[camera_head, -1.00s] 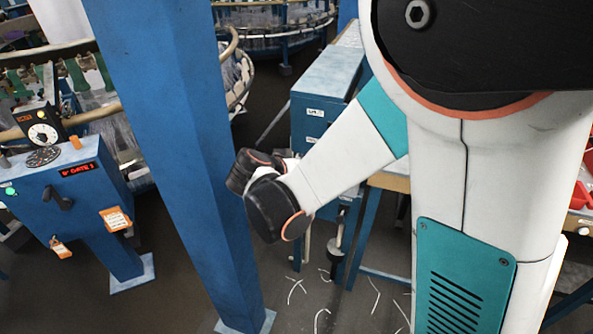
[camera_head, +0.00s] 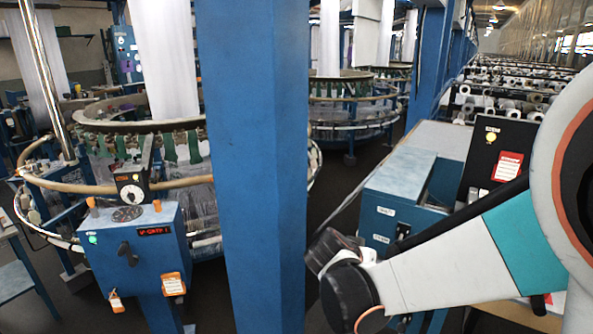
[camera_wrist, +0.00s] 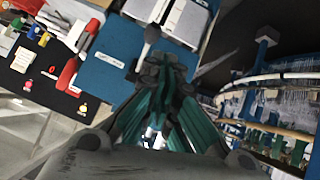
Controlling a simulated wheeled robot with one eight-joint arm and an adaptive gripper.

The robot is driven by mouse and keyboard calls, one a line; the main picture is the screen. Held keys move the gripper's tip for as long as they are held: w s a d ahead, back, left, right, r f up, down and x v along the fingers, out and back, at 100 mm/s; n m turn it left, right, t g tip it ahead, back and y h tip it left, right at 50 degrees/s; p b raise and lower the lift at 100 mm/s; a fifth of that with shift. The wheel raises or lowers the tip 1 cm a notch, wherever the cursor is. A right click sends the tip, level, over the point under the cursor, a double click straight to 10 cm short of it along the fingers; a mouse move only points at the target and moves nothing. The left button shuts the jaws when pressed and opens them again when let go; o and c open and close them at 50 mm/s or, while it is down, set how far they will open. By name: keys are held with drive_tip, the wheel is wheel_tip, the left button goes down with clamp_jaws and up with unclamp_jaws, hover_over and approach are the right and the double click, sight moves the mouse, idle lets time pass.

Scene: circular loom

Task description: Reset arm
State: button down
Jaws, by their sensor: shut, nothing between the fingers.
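My arm reaches in from the right of the head view, with white and teal links and a dark wrist end. My gripper shows in the wrist view (camera_wrist: 160,88), with its teal and grey fingers closed together and nothing held.
A blue control box (camera_head: 140,255) with a dial stands left of the pillar. Circular looms (camera_head: 115,130) fill the left and back. A blue cabinet (camera_head: 400,185) and a black panel (camera_head: 495,155) stand at right. A blue panel lies below the gripper in the wrist view (camera_wrist: 105,75).

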drive_tip(key=s+r+n+y, duration=0.2)
drive_tip(key=s+r+y, duration=0.1)
drive_tip(key=s, duration=0.8)
drive_tip(key=s+r+n+y, duration=0.3)
drive_tip(key=s+y, duration=0.1)
drive_tip(key=s, duration=0.8)
drive_tip(key=shift+s+a+r, duration=0.2)
drive_tip(key=shift+s+a, duration=0.1)
drive_tip(key=shift+a, duration=0.1)
drive_tip(key=shift+d, duration=0.15)
